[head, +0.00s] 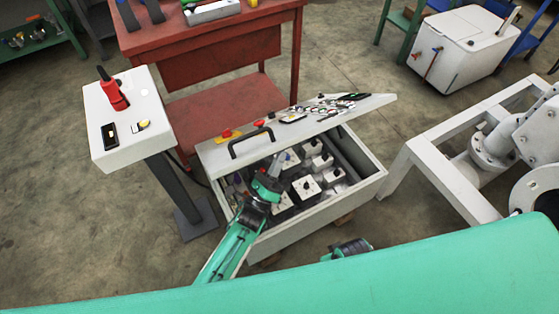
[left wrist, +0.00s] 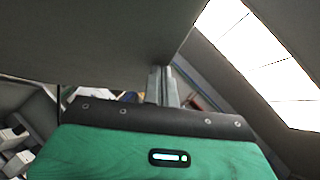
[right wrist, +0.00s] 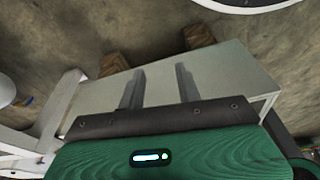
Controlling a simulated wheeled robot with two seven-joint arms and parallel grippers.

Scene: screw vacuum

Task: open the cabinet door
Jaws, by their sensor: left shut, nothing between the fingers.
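The cabinet (head: 330,210) is a low pale grey box with white-topped components inside. Its door (head: 215,155) stands partly open, tilted up above the box, with a black handle (head: 250,142) and a red knob on its outer face. My left gripper (head: 284,160) is in the gap below the raised door, over the interior, and holds nothing. In the left wrist view its closed fingers (left wrist: 162,84) lie close to a large grey surface that looks like the door's underside (left wrist: 90,35); contact cannot be told. My right gripper (right wrist: 160,85) is open and empty beside the cabinet's outer wall (right wrist: 225,85).
A white pedestal (head: 130,120) with a red tool stands left of the cabinet. A red workbench (head: 210,60) is behind it. A white frame with machinery (head: 425,170) stands close on the right. Wooden blocks (right wrist: 113,64) show beside the cabinet's base.

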